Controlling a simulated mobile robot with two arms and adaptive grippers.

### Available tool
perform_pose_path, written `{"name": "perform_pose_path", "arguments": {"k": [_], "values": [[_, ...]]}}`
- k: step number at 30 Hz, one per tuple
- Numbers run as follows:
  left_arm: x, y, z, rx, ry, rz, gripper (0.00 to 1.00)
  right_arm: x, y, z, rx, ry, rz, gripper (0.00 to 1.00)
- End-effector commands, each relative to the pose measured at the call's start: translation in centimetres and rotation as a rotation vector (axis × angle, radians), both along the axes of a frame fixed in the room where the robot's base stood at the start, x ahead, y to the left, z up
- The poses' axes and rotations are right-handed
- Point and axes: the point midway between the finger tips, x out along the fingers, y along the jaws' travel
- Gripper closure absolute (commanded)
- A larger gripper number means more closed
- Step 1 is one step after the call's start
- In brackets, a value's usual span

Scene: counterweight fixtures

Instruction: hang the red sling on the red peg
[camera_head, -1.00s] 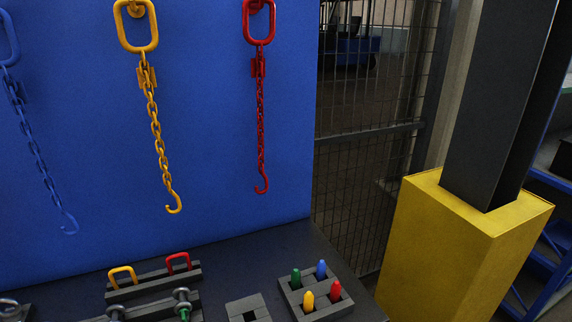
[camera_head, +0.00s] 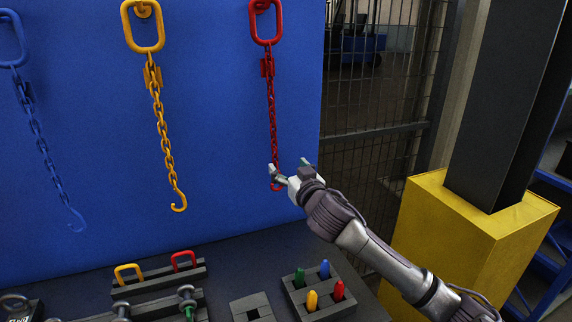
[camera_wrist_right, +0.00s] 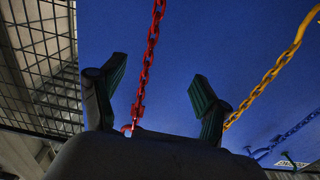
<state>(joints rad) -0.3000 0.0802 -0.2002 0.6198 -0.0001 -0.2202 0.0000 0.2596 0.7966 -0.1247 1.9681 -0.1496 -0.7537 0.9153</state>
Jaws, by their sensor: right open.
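The red sling (camera_head: 271,110) hangs down the blue board in the head view, with an oblong ring at the top, a chain and a hook at the bottom. Its ring is at a red peg (camera_head: 262,4) cut by the top picture edge. My right gripper (camera_head: 288,171) is open at the lower end of the sling and partly hides the hook. In the right wrist view the red chain (camera_wrist_right: 149,55) runs down between the open fingers (camera_wrist_right: 158,85); I cannot tell if they touch it. My left gripper is not in view.
A yellow sling (camera_head: 158,100) and a blue sling (camera_head: 33,120) hang to the left. Below, a dark table holds a block with coloured pins (camera_head: 318,308) and a rack with yellow and red loops (camera_head: 160,282). A yellow post base (camera_head: 440,235) and wire fence stand right.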

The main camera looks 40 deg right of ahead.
Motion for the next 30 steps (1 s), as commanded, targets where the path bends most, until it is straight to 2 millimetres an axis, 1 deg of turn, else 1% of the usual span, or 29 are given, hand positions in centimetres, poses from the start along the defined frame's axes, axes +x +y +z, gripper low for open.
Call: {"name": "perform_pose_path", "arguments": {"k": [5, 8, 30], "values": [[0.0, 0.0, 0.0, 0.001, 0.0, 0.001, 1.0, 1.0, -0.3, 0.2, 0.001, -0.004, 0.001, 0.25], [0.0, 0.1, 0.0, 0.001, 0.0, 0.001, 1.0, 2.0, -0.6, 0.2, 0.001, -0.003, -0.001, 0.25], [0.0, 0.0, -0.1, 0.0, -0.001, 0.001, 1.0, 10.7, -2.6, 0.0, 0.003, -0.001, -0.001, 0.25]]}}
